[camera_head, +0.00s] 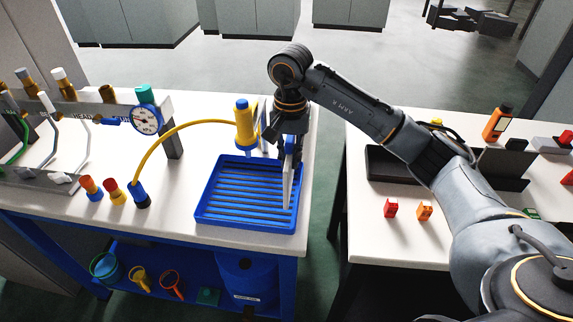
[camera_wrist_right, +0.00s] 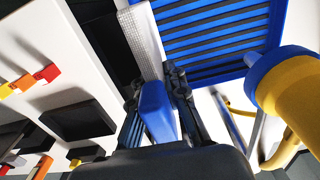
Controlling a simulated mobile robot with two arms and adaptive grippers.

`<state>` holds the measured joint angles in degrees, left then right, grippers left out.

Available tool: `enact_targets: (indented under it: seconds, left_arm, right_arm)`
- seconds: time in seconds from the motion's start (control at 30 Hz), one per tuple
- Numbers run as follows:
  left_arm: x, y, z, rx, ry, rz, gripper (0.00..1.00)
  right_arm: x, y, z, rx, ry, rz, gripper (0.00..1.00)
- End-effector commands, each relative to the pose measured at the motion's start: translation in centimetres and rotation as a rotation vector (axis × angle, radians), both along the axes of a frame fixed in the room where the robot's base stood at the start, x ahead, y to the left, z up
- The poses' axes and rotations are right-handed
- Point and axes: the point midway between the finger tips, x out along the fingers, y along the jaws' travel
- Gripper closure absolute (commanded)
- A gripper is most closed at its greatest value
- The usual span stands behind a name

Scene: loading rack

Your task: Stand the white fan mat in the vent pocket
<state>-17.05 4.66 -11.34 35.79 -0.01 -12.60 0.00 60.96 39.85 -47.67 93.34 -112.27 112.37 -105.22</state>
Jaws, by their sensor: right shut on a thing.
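The white fan mat (camera_head: 288,188) is a thin white panel with a blue grip, held upright. My right gripper (camera_head: 290,146) is shut on its blue grip, which also shows between the fingers in the right wrist view (camera_wrist_right: 154,106). The mat's white mesh face (camera_wrist_right: 143,38) points away from the fingers there. The mat hangs over the right end of the blue slatted tray (camera_head: 201,214); I cannot tell whether its lower edge touches. No separate vent pocket can be made out with certainty. My left gripper is not in view.
A yellow and blue nozzle (camera_head: 244,125) with a yellow hose (camera_head: 180,128) stands behind the tray, close to my right gripper. Several coloured plugs (camera_head: 115,192) stand to its left. A gap separates this bench from the right table (camera_head: 375,233), which holds red and orange blocks.

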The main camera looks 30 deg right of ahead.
Motion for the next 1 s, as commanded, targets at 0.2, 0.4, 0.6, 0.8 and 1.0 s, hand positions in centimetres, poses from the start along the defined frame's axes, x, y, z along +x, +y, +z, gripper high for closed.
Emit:
enact_targets:
  seconds: [0.2, 0.4, 0.6, 0.8, 1.0]
  left_arm:
    - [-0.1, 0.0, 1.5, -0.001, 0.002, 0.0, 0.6]
    - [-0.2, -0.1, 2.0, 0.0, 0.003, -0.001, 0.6]
    - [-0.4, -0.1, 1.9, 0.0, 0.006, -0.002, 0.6]
    - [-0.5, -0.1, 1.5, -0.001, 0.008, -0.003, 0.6]
    - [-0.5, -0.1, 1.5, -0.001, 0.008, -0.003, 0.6]
  right_arm:
    - [0.7, 0.5, -2.2, 0.0, 0.006, 0.0, 1.0]
    - [0.8, 0.4, -4.1, 0.0, 0.0, 0.001, 1.0]
    - [0.8, 0.4, -4.2, -0.001, -0.001, 0.001, 1.0]
    - [0.8, 0.4, -4.5, -0.001, -0.002, 0.001, 0.79]
    - [0.8, 0.4, -4.4, -0.001, -0.001, 0.001, 0.64]
